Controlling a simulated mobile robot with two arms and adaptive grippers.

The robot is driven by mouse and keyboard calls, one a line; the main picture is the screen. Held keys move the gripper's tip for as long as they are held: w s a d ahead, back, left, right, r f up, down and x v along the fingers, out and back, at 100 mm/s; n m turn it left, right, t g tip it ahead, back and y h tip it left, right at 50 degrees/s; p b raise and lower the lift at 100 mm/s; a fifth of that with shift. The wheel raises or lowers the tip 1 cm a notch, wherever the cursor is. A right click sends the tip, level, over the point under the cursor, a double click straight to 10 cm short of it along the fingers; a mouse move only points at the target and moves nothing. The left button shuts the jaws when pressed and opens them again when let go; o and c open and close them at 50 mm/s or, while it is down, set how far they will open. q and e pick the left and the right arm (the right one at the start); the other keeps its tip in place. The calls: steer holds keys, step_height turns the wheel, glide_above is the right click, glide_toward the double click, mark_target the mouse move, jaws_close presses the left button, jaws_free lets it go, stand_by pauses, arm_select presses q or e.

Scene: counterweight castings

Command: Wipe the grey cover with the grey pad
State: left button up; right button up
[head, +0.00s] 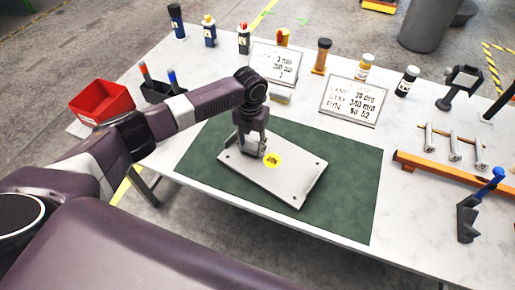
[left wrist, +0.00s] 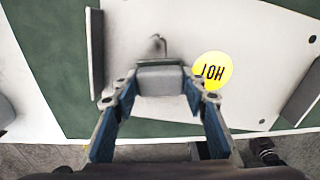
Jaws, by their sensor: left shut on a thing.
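The grey cover (head: 285,175) is a flat light plate with small corner holes, lying on a dark green mat. It also fills much of the left wrist view (left wrist: 240,35). A round yellow label with black letters (left wrist: 212,70) is on it. My left gripper (head: 252,148) is above the plate, left of the label. In the left wrist view, its fingers (left wrist: 160,92) are shut on the grey pad (left wrist: 160,80), a small block. The pad is over the plate; contact cannot be told. A dark mark (left wrist: 157,45) shows just beyond it. My right gripper is not in view.
The green mat (head: 350,185) has bare room right of the plate. Two lettered signs (head: 354,101) and several bottles stand along the back. A red bin (head: 100,102) is at the left. An orange rail with metal pins (head: 445,170) and a blue-topped tool (head: 480,200) are at the right.

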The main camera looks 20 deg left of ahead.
arm_select(q)
steer(key=shift+w+a+b, duration=0.2)
steer(key=shift+w+a, duration=0.1)
steer(key=shift+a, duration=0.65)
steer(key=shift+w+a+b, duration=0.15)
steer(key=shift+w+a, duration=0.15)
steer(key=shift+a, duration=0.65)
steer(key=shift+r, duration=0.1)
step_height(320, 180, up, 6)
steer(key=p, duration=0.5)
step_height(320, 180, up, 3)
steer(key=shift+p, duration=0.75)
